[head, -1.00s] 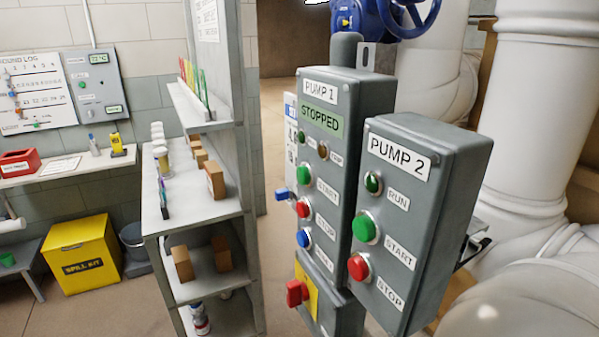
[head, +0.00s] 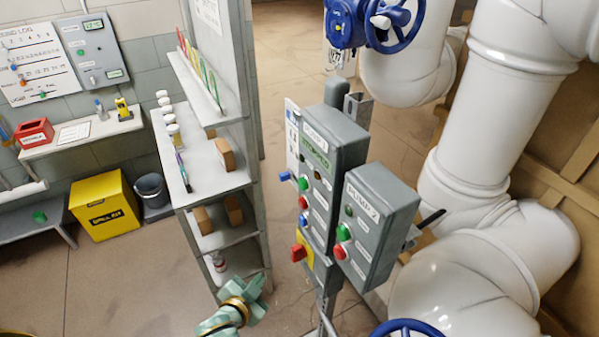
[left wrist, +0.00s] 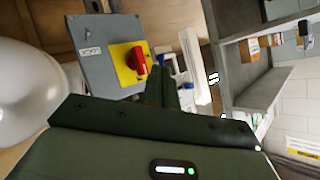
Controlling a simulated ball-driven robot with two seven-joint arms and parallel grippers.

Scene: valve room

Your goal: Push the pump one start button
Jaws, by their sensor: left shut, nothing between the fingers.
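The grey pump 1 panel (head: 348,148) stands right of the shelf in the head view, seen from above. Its green start button (head: 303,184) is on the left-facing front, above a red stop button (head: 303,202) and a blue button (head: 303,219). Its green display read STOPPED a second ago; the text is now hard to read. My left gripper (head: 257,283) is shut and empty, low and left of the panel, apart from it. In the left wrist view its fingers (left wrist: 172,88) lie before a grey box with a red switch (left wrist: 137,61) on a yellow plate.
The pump 2 panel (head: 378,225) stands just right of pump 1, with its own green button (head: 343,232). White pipes (head: 480,150) fill the right side. The grey shelf (head: 215,185) is close on the left. Blue valve wheels are at top and bottom.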

